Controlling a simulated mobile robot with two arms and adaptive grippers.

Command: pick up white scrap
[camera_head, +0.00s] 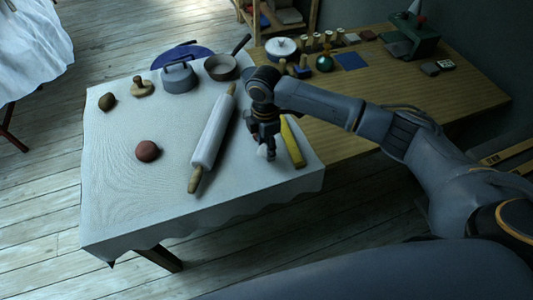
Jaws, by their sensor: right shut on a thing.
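A small white scrap (262,152) shows at the fingertips of my right gripper (264,145), over the right part of the cloth-covered table (125,215). My right gripper points down and is shut on the scrap. Whether the scrap still touches the cloth I cannot tell. The fingers hide part of it. My left gripper does not show.
A white rolling pin (212,135) lies just left of the gripper, and a yellow bar (292,143) lies just right. A reddish ball (147,151) sits farther left. Pots (179,78) stand at the back. The cloth's front left is clear.

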